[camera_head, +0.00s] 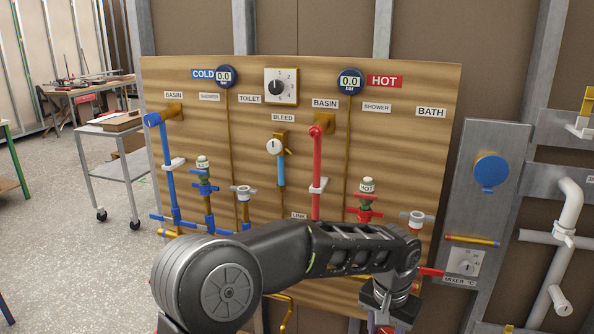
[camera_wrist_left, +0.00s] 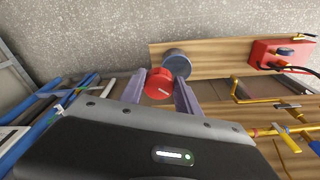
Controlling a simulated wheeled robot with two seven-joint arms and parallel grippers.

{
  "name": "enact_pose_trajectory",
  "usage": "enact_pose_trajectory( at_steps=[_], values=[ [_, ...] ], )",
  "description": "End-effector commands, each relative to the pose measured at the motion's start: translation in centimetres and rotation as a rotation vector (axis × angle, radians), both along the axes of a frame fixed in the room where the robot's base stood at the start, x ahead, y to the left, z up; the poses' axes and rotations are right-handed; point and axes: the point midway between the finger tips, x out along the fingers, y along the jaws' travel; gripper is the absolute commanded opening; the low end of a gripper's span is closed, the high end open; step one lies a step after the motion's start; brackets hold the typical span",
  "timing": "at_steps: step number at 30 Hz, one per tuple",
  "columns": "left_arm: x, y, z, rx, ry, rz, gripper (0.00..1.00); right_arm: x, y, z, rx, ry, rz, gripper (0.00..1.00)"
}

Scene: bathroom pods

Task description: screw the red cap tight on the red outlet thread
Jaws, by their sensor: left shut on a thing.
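My left arm crosses the lower middle of the head view, and its gripper (camera_head: 384,312) is low in front of the board. In the left wrist view the gripper's two grey-purple fingers (camera_wrist_left: 160,92) are shut on the red cap (camera_wrist_left: 158,83), a short round piece with a pale mark on its face. A dark grey cylinder (camera_wrist_left: 176,63) shows just beyond the cap; I cannot tell whether they touch. I cannot make out the red outlet thread in either view. My right gripper is out of view.
The wooden board (camera_head: 270,190) carries a red pipe (camera_head: 318,175), a blue pipe (camera_head: 167,160), valves and gauges. In the wrist view a red box (camera_wrist_left: 283,53) sits on a wooden shelf (camera_wrist_left: 215,58). A trolley (camera_head: 115,140) stands left; the floor there is partly clear.

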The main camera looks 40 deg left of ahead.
Motion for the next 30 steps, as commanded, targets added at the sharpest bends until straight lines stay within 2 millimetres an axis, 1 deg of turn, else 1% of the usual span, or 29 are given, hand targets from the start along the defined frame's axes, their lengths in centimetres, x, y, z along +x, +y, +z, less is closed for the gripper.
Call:
enact_pose_trajectory(
  at_steps=[6, 8, 10, 11, 14, 17, 18, 20, 21, 23, 24, 26, 27, 29, 30],
  values=[
    [0.0, 0.1, 0.0, 0.001, -0.002, 0.002, 0.0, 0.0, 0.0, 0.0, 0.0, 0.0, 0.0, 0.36],
    [0.0, 0.4, 0.0, 0.002, -0.011, 0.009, 0.0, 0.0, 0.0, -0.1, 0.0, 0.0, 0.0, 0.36],
    [0.2, 1.2, -0.1, 0.006, -0.035, 0.028, 0.0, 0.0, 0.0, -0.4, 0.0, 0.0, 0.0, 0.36],
    [0.2, 1.8, -0.2, 0.008, -0.051, 0.04, 0.0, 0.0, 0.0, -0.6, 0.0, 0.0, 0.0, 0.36],
    [0.6, 4.5, -0.3, 0.026, -0.141, 0.096, 0.0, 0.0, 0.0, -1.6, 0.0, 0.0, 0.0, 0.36],
    [1.6, 8.4, 0.6, 0.062, -0.286, 0.162, 0.0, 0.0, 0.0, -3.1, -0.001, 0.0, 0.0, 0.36],
    [2.3, 10.1, 1.5, 0.081, -0.353, 0.182, 0.0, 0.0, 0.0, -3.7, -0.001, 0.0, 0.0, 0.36],
    [3.4, 12.8, 3.3, 0.109, -0.46, 0.204, 0.0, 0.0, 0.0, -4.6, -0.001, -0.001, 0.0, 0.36],
    [4.1, 14.6, 4.8, 0.129, -0.532, 0.21, 0.0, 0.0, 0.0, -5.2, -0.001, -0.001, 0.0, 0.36],
    [5.1, 17.2, 7.6, 0.158, -0.642, 0.209, 0.0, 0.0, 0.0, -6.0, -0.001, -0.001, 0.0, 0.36],
    [5.7, 18.7, 9.7, 0.175, -0.714, 0.203, 0.0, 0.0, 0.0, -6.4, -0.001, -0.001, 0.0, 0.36],
    [6.5, 20.7, 13.1, 0.195, -0.819, 0.188, 0.0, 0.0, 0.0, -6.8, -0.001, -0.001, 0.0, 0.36],
    [6.9, 21.9, 15.5, 0.207, -0.888, 0.176, 0.0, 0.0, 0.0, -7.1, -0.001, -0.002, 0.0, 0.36],
    [7.3, 23.3, 19.1, 0.222, -0.989, 0.161, 0.0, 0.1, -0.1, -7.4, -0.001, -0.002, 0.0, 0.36],
    [7.4, 24.1, 21.5, 0.232, -1.053, 0.152, 0.0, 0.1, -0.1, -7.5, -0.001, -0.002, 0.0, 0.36]
  ],
)
